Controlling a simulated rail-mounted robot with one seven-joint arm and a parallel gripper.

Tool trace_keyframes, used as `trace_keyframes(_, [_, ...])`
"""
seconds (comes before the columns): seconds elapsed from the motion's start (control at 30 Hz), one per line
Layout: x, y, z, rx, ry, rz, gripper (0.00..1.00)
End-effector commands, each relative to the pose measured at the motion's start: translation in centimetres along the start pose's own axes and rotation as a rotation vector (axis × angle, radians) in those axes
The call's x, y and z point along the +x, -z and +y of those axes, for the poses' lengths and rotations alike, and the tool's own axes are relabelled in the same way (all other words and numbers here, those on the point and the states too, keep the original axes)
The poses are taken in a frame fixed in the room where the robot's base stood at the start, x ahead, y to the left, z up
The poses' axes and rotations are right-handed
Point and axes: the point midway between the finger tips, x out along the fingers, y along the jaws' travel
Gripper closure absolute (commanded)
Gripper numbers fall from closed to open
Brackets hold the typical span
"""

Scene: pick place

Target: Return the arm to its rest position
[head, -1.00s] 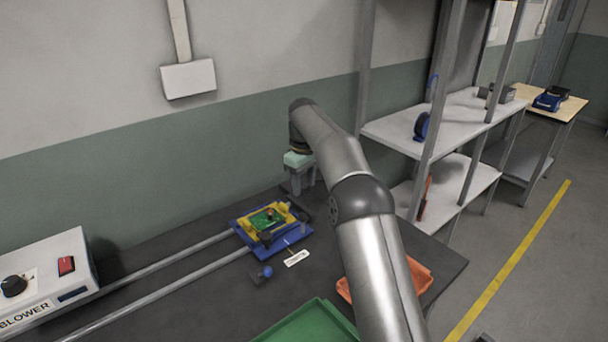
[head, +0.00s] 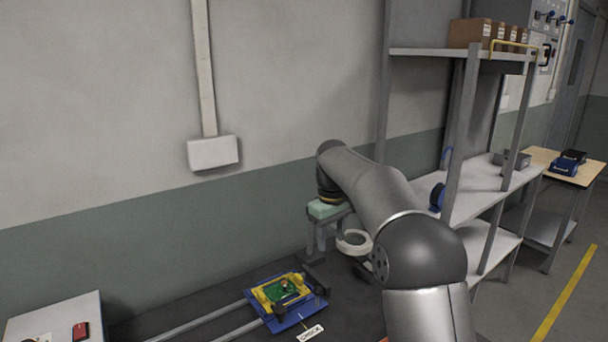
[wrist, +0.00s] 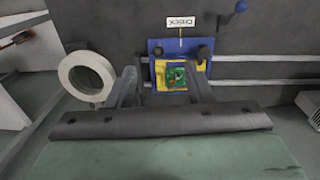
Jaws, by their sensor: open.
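My gripper (head: 317,245) hangs at the end of my bent arm, above the dark bench and beyond the fixture in the head view. Its two fingers are apart with nothing between them, as the wrist view (wrist: 165,78) also shows. A green circuit board (head: 281,290) sits in a yellow holder on a blue plate (head: 287,322), below and apart from my gripper. The board also shows in the wrist view (wrist: 176,80), in the background between the fingers.
A white ring-shaped roll (head: 345,247) shows just right of my gripper, partly hidden by my arm. Metal rails (head: 185,325) run left from the fixture. A shelf rack (head: 466,140) stands at the right. A white box with a red switch (head: 55,322) is at lower left.

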Motion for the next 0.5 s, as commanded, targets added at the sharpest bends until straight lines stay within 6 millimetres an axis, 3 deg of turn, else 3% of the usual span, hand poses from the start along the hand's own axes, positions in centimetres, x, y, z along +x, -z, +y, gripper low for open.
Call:
trace_keyframes(0.03, [-2.7, -2.0, -0.7, 0.033, -0.007, 0.005, 0.53])
trace_keyframes(0.2, [-7.5, -10.0, -3.5, 0.179, -0.024, 0.021, 0.53])
trace_keyframes(0.33, [-9.5, -17.0, -6.5, 0.303, -0.029, 0.038, 0.53])
trace_keyframes(0.5, [-9.8, -26.2, -11.1, 0.469, -0.025, 0.066, 0.53])
